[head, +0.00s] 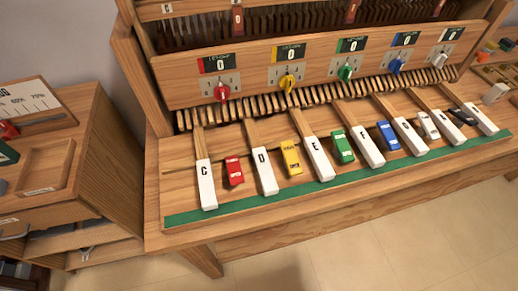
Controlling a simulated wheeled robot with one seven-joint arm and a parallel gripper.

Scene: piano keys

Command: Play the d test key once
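The d test key (267,179) is a wooden bar with a white front end, second from the left in the row. A dark letter that reads as D is on its white end. The white-ended C key (207,188) is to its left and the E key (319,166) is to its right. A red block (234,171) lies between C and D, and a yellow block (292,158) lies between D and E. The D key's front end is unobstructed. My gripper is not in view.
A green strip (236,207) runs along the bench's front edge. Coloured knobs, such as the yellow one (289,83), sit on the panel behind the keys. A wooden cabinet (95,160) stands at the left. The tiled floor (345,256) in front is clear.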

